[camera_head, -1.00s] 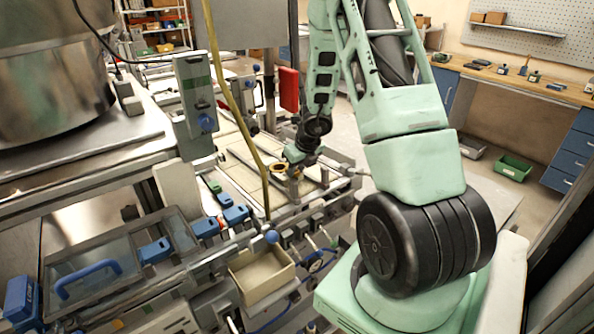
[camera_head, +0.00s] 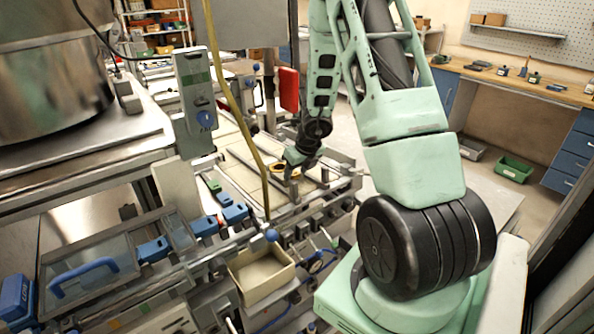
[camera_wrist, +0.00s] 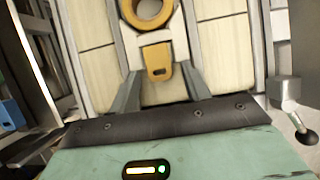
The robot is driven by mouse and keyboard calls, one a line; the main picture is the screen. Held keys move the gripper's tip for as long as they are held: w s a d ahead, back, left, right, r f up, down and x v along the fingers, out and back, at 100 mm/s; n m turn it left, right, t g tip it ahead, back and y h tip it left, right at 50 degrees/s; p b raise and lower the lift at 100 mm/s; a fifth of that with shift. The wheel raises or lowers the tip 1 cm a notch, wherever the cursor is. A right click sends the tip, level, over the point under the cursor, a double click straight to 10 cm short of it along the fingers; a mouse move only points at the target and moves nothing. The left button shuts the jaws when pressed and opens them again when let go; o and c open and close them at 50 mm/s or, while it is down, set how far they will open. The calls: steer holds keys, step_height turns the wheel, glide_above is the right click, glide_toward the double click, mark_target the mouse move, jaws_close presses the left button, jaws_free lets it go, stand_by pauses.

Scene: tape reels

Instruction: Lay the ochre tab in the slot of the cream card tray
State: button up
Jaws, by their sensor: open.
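The ochre tab (camera_wrist: 158,62), a small flat piece with a dark slot near its lower end, lies on the cream card tray (camera_wrist: 222,45) in the wrist view. An ochre ring (camera_wrist: 146,12) is just beyond it, partly cut off by the top edge. My gripper (camera_wrist: 160,76) is open, with its fingertips on either side of the tab's lower end and gaps showing. In the head view my gripper (camera_head: 297,160) is low over the tray, by the ochre ring (camera_head: 278,167); the tab cannot be made out there.
Metal rails border the tray. A metal knob fitting (camera_wrist: 286,92) stands at its right in the wrist view. In the head view a yellow hose (camera_head: 235,105) hangs in front, and an open cream box (camera_head: 260,275) is below. Blue-handled fittings (camera_head: 205,226) are to the left.

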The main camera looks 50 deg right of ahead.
steer(key=shift+r+p, duration=0.4)
steer(key=shift+r, duration=0.15)
steer(key=p+v, duration=0.5)
steer(key=v, duration=0.6)
steer(key=shift+s+r+p, duration=0.2)
steer(key=shift+r+p, duration=0.15)
steer(key=shift+p, duration=0.05)
